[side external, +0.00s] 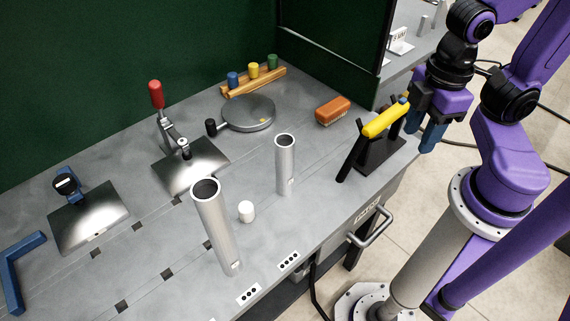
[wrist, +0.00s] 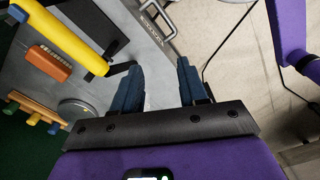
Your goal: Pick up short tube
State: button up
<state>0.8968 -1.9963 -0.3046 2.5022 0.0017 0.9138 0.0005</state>
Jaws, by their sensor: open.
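Two grey metal tubes stand upright on the grey workbench in the side view. The short tube (side external: 285,167) is the thinner and shorter one, near the middle. The taller, wider tube (side external: 215,228) stands to its left and nearer the front edge. My gripper (side external: 432,136) is open and empty, past the bench's right end and well away from both tubes. In the wrist view its two blue fingers (wrist: 158,80) are apart, with floor and the bench edge between and beyond them. No tube shows in the wrist view.
A yellow tool (side external: 385,119) on a black stand sits between my gripper and the short tube. An orange-brown brush (side external: 332,110) lies behind. A white cap (side external: 247,211) sits between the tubes. A red-handled clamp (side external: 157,95) and a round grey plate (side external: 248,113) are farther back.

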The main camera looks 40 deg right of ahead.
dwell(0.4)
jog(key=o, duration=0.6)
jog(key=shift+c, duration=0.2)
jog(key=shift+a, duration=0.1)
